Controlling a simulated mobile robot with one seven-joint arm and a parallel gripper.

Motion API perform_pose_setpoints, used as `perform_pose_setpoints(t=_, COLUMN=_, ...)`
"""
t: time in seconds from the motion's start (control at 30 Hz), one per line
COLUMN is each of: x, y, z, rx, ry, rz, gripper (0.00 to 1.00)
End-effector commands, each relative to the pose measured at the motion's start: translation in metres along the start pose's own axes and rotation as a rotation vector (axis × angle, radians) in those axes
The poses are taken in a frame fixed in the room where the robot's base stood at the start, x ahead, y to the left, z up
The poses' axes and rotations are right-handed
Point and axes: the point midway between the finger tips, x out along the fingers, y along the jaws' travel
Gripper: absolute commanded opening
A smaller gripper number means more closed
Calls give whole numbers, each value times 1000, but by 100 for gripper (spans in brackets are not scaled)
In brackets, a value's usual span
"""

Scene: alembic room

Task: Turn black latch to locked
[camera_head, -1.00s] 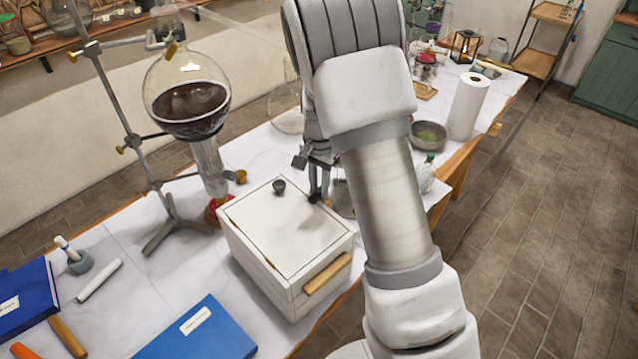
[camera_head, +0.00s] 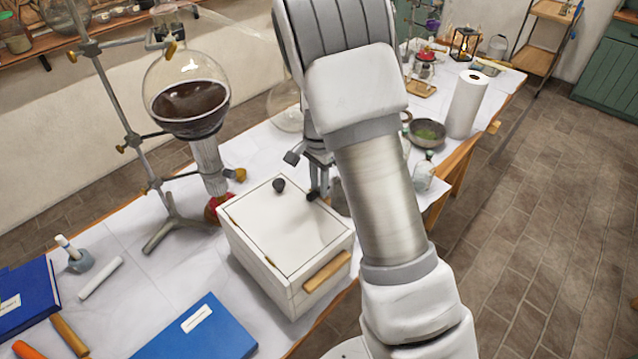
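The white box (camera_head: 262,250) stands on the table with its lid down. A small black knob-like piece (camera_head: 279,185), which looks like the latch, sits on the lid near its back edge. Its locked or unlocked marking is too small to read. My gripper (camera_head: 303,177) is at the back right of the box, just right of the black piece, pointing down. Its two dark fingertips are spread apart, with nothing seen between them. One tip is beside the box's back edge and the other is low at the lid's back right edge. Contact cannot be told. My arm hides part of this area.
A round flask of dark liquid (camera_head: 188,105) on a metal stand is behind and left of the box. A blue book (camera_head: 198,330) lies in front. A glass bottle (camera_head: 423,172), bowl (camera_head: 428,133) and paper roll (camera_head: 467,105) stand to the right. A wooden handle (camera_head: 327,271) juts from the box.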

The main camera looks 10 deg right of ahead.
Motion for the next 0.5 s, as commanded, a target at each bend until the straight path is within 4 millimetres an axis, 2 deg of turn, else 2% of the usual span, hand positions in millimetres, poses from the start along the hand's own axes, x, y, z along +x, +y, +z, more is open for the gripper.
perform_pose_setpoints(t=0.03, x=-1, y=0, z=-1, rx=3, ry=1, rz=-2, gripper=34)
perform_pose_setpoints(t=0.17, x=-1, y=0, z=0, rx=2, ry=0, rz=-2, gripper=57)
perform_pose_setpoints(t=0.5, x=-3, y=0, z=0, rx=0, ry=0, rz=-1, gripper=57)
